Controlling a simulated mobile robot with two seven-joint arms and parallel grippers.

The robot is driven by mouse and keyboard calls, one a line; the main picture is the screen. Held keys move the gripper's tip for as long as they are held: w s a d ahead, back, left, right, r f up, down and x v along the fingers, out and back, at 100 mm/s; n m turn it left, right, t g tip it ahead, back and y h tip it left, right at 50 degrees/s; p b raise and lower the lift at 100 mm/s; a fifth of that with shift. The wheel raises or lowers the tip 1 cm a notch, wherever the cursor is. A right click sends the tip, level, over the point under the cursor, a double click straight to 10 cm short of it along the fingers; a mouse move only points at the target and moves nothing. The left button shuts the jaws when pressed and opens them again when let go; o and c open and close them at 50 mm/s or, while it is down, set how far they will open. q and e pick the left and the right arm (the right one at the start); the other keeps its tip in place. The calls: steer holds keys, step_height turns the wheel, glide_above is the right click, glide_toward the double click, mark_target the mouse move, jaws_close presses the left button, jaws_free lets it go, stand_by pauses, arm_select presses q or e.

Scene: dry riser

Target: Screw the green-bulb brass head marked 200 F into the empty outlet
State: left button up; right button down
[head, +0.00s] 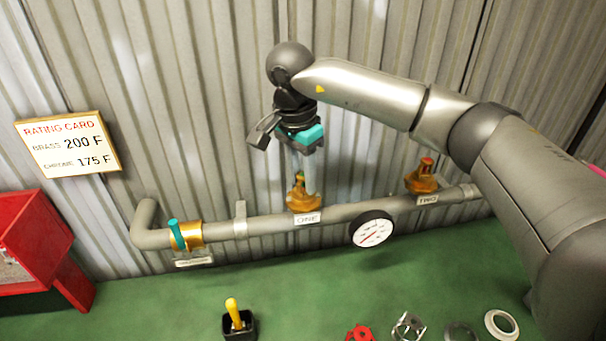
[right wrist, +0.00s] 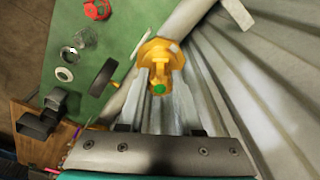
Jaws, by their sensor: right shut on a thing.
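A brass head (head: 301,201) with a green bulb sits at the outlet labelled ONE on the grey pipe (head: 345,211). My right gripper (head: 304,181) comes down on it from above. In the right wrist view, the fingers of my right gripper (right wrist: 161,82) are shut on the brass head (right wrist: 159,62), one on each side, with the green bulb facing the camera. I cannot tell how deeply the head is seated, and its marking is not readable. Another brass-coloured head (head: 421,178) with a red bulb stands at the outlet labelled TWO. My left gripper is not in view.
A round gauge (head: 371,229) hangs in front of the pipe between the outlets. A teal-handled valve (head: 177,236) is at left. A rating card (head: 68,144) hangs on the corrugated wall. A black holder (head: 239,325) with a yellow handle and several loose rings lie on the green surface.

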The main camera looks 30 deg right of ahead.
steer(key=m, duration=0.2)
steer(key=shift+m+p, duration=0.35)
steer(key=shift+m, duration=0.05)
steer(key=m, duration=0.3)
steer(key=shift+f+g, duration=0.1)
steer(key=shift+g, duration=0.2)
steer(key=c, duration=0.5)
jaws_free()
